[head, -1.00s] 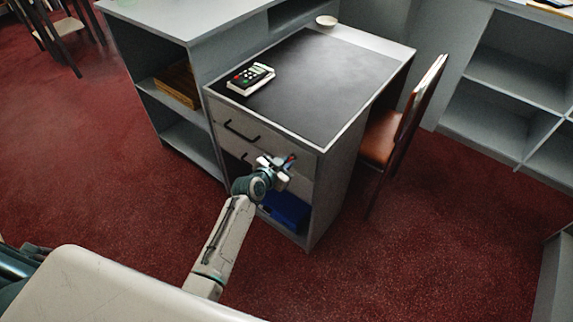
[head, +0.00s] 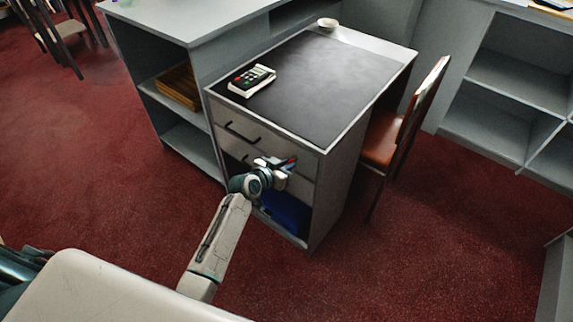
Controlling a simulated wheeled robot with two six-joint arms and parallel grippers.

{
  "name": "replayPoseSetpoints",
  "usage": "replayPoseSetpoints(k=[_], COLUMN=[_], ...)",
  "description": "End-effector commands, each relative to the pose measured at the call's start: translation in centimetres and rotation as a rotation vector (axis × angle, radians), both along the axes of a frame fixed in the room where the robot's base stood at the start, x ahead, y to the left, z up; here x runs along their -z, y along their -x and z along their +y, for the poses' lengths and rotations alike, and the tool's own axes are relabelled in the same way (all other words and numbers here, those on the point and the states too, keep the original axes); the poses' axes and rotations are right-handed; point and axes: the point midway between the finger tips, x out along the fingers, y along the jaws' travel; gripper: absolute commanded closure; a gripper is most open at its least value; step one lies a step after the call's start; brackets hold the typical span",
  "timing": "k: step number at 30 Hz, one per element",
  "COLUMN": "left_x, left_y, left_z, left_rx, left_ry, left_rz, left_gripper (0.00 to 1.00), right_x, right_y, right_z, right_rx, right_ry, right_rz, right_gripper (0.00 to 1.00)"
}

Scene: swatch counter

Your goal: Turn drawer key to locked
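The desk's drawer unit (head: 235,116) has drawer fronts with dark bar handles facing me. My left gripper (head: 288,166) is at the right part of the lower drawer front, close against it. A small red and bluish spot shows at its fingertips. The drawer key and its lock are not clearly visible; the gripper covers that place. I cannot tell whether the fingers are open or shut, or whether they touch a key. My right gripper is not in view.
A calculator-like device (head: 251,79) lies on the dark desk top (head: 330,75), with a small white bowl (head: 327,23) at the back. A blue thing (head: 287,212) sits in the open space below the drawers. A chair (head: 385,145) stands at the right. Red carpet is clear around.

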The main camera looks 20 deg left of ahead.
Motion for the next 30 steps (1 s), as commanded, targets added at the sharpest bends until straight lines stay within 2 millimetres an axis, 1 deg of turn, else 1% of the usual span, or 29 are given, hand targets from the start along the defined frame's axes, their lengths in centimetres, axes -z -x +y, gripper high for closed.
replayPoseSetpoints(k=[1,2,10,14,17,24,27,30], left_x=[0.0,0.0,0.0,-0.3,-0.8,-2.6,-3.2,-3.7], left_y=[0.0,0.0,0.0,0.8,2.0,6.2,7.7,8.7], left_z=[0.0,0.0,0.0,0.3,0.8,2.4,2.9,3.2], left_rx=[0.0,0.0,0.0,-0.001,0.0,0.0,0.0,0.0], left_ry=[0.0,0.0,-0.001,-0.001,-0.003,-0.003,-0.003,-0.003], left_rz=[0.0,0.0,0.0,0.0,-0.001,0.0,0.0,0.0], left_gripper=[0.74,0.7,0.7,0.7,0.7,0.7,0.7,0.7], right_x=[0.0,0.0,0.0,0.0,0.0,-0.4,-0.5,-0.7], right_y=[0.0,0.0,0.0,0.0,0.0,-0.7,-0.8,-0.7], right_z=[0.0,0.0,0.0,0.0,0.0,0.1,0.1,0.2], right_rx=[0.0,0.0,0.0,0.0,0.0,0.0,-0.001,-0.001], right_ry=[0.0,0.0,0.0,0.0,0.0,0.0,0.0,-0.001], right_rz=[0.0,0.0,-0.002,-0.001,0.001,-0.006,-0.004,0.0], right_gripper=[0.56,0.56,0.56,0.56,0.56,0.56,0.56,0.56])
